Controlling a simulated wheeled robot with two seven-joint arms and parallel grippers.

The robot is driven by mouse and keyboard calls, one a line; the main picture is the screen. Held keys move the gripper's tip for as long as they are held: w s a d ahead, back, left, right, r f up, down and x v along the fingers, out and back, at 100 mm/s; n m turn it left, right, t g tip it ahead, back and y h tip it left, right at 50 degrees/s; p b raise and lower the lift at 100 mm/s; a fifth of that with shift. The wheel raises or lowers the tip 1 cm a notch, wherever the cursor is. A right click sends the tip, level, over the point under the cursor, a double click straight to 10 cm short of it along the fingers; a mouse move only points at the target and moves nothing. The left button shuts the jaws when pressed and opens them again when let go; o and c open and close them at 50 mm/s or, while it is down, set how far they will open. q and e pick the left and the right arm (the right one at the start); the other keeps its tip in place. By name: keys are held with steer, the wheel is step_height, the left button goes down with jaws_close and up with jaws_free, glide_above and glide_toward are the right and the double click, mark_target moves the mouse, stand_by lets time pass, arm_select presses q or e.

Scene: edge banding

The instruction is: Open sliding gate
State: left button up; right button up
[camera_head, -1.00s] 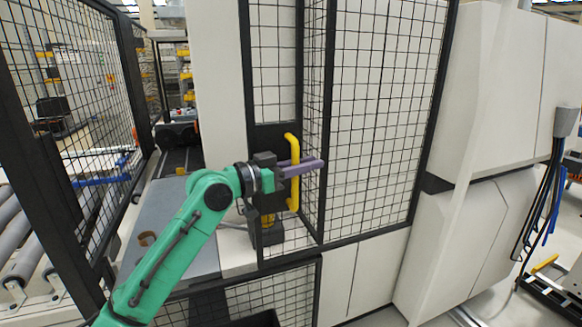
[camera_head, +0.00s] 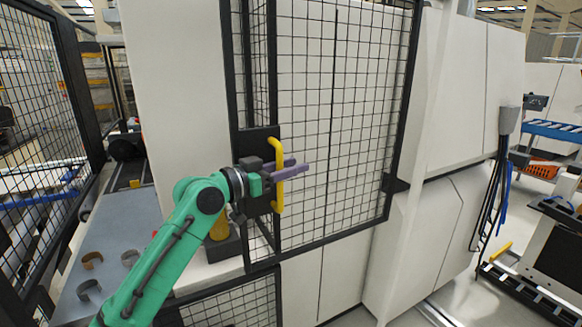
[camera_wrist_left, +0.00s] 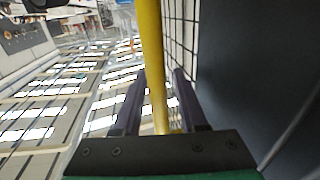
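The sliding gate is a black-framed mesh panel (camera_head: 233,95) at the centre of the head view. A black plate on it carries an upright yellow handle (camera_head: 279,198), which also runs down the middle of the left wrist view (camera_wrist_left: 151,50). My left gripper (camera_head: 291,169) reaches in from the left with its purple fingers on either side of the handle. In the left wrist view, the fingers (camera_wrist_left: 158,105) are apart, with gaps visible beside the handle. Contact with the handle cannot be made out. My right gripper is not in view.
A grey table (camera_head: 115,230) with several curved brown and grey pieces lies left. Another mesh fence (camera_head: 70,100) stands at the far left. Cables hang at the right.

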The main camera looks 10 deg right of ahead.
arm_select(q)
steer(key=shift+a, duration=0.15)
steer(key=b+v, duration=0.5)
steer(key=v, duration=0.9)
steer(key=shift+a, duration=0.2)
steer(key=shift+s, duration=0.1)
